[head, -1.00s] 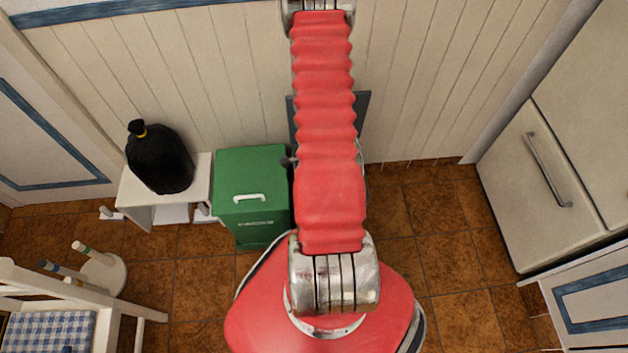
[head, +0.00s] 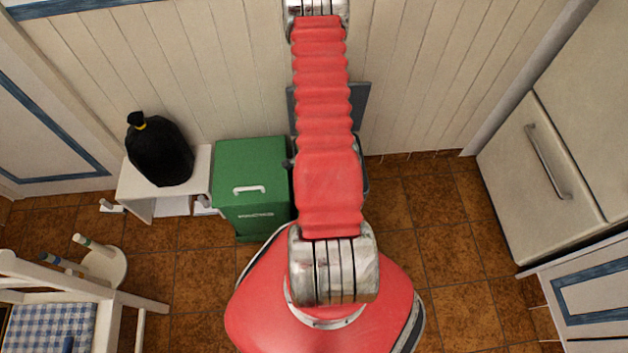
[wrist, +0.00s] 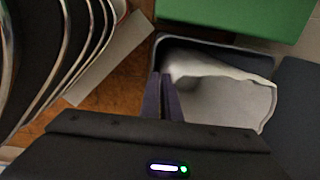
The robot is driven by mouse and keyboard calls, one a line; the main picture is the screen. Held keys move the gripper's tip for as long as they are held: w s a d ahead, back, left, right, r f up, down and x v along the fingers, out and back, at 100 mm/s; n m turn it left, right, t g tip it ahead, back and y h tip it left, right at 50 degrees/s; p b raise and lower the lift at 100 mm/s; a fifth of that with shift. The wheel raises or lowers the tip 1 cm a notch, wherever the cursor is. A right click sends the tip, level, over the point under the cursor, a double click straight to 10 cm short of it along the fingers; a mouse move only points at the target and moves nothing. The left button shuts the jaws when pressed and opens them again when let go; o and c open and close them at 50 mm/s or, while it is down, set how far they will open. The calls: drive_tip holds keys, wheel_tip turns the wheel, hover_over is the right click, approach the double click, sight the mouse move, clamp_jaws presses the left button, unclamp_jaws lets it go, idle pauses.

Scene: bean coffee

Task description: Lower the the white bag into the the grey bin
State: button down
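The white bag (wrist: 214,68) shows in the wrist view as pale, crumpled film inside the mouth of the grey bin (wrist: 200,41). My gripper (wrist: 166,77) is at the left side of the bin's opening, its two dark fingers close together, with the bag's edge at their tips. It looks shut on the bag. The bag's lower part cannot be made out. In the head view, my red arm covers most of the grey bin; its raised dark lid (head: 360,103) shows beside the arm. The gripper and white bag are hidden there.
A green bin (head: 250,180) stands close to the left of the grey bin. A black bag (head: 160,152) sits on a low white stand (head: 138,190) further left. A white chair (head: 50,310) is at the lower left. Tiled floor (head: 430,220) is clear to the right, before a white cabinet (head: 535,180).

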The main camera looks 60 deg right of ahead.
drive_tip(key=shift+f, duration=2.9)
drive_tip(key=c, duration=1.9)
unclamp_jaws()
drive_tip(key=shift+s+a+r, duration=0.1)
drive_tip(key=shift+r, duration=3.35)
drive_tip(key=shift+s+a+r, duration=0.1)
drive_tip(key=shift+r, duration=3.3)
